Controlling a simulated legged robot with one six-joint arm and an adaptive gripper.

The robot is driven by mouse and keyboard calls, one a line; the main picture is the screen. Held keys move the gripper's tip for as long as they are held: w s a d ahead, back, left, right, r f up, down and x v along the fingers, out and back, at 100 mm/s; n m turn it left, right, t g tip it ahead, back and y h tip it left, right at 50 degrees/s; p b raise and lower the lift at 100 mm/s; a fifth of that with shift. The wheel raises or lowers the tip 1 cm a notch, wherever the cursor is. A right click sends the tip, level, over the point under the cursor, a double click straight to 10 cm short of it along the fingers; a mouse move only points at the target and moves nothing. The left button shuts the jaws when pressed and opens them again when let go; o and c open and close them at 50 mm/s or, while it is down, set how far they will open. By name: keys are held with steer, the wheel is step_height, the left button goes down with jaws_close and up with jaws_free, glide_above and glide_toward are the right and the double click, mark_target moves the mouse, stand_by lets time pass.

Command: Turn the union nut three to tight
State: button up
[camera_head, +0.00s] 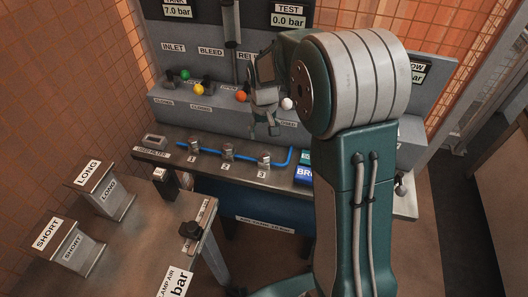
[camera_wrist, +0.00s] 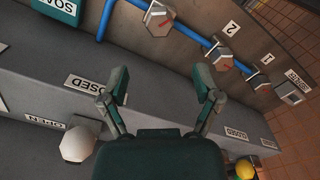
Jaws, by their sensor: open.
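Union nut three (camera_head: 264,158) is a metal hex fitting on the blue pipe, above the label 3 on the lower bench. It also shows at the top of the wrist view (camera_wrist: 158,16), with a red mark on its face. Union nut two (camera_head: 228,150) and union nut one (camera_head: 194,148) sit on the same pipe to its left. My gripper (camera_head: 265,122) hangs in front of the grey valve panel, above and behind nut three. In the wrist view my gripper (camera_wrist: 162,88) has its fingers spread, with nothing between them. It is apart from the nut.
The grey ledge carries green (camera_head: 185,75), yellow (camera_head: 199,90), orange (camera_head: 241,96) and white (camera_head: 287,103) knobs close to my gripper. A teal box (camera_wrist: 58,10) stands beside the pipe's bend. LONG and SHORT blocks (camera_head: 108,190) stand on the table at left.

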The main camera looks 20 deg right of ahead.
mark_target(264, 152)
step_height(264, 152, down, 10)
steer(key=shift+r, duration=0.25)
jaws_close()
